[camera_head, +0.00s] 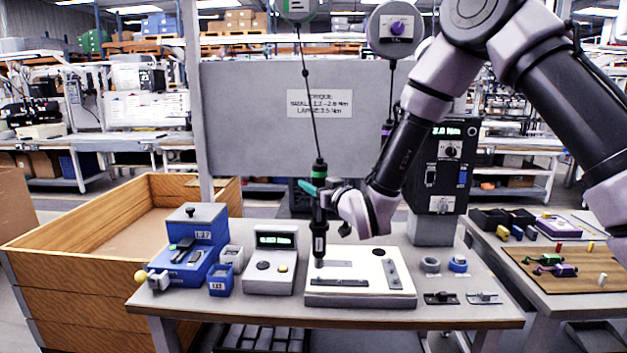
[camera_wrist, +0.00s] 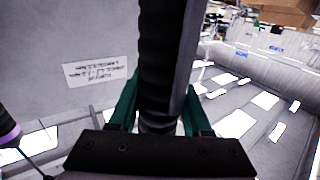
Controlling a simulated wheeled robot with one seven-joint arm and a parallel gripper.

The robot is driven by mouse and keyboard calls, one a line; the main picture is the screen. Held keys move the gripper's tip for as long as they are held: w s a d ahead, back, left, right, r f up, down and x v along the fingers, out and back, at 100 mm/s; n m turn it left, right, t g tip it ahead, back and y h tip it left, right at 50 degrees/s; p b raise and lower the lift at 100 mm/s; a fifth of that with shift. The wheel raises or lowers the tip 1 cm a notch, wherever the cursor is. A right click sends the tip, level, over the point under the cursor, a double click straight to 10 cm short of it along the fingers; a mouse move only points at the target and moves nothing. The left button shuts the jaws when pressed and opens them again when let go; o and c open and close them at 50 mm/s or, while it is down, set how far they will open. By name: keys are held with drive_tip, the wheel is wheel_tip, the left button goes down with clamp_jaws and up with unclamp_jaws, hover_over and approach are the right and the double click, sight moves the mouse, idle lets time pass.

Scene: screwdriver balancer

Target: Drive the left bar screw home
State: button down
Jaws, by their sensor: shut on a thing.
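My gripper (camera_head: 326,196) is shut on the green-and-black screwdriver (camera_head: 319,222), which hangs upright on a cable. In the wrist view its dark body (camera_wrist: 168,70) stands between my green fingers (camera_wrist: 160,118). The screwdriver's lower end is over the back left of a pale fixture block (camera_head: 356,297), at the left end of a grey bar (camera_head: 338,264). I cannot tell whether the tip touches a screw. The screw heads are too small to make out.
A meter (camera_head: 272,265) and a blue screw feeder (camera_head: 190,250) stand left of the block. A torque unit (camera_head: 440,170) stands behind right. A second, purple screwdriver (camera_head: 387,130) hangs beside my arm. Small rings and clips lie right of the block.

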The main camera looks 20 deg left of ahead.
drive_tip(key=shift+f, duration=0.15)
idle(0.3)
drive_tip(key=shift+f, duration=1.85)
idle(0.6)
drive_tip(key=shift+d+f, duration=0.1)
drive_tip(key=shift+f, duration=0.8)
idle(0.7)
drive_tip(key=shift+r, duration=0.1)
wheel_tip(320, 180, up, 6)
drive_tip(key=shift+r, duration=0.15)
idle(0.5)
drive_tip(key=shift+w, duration=0.15)
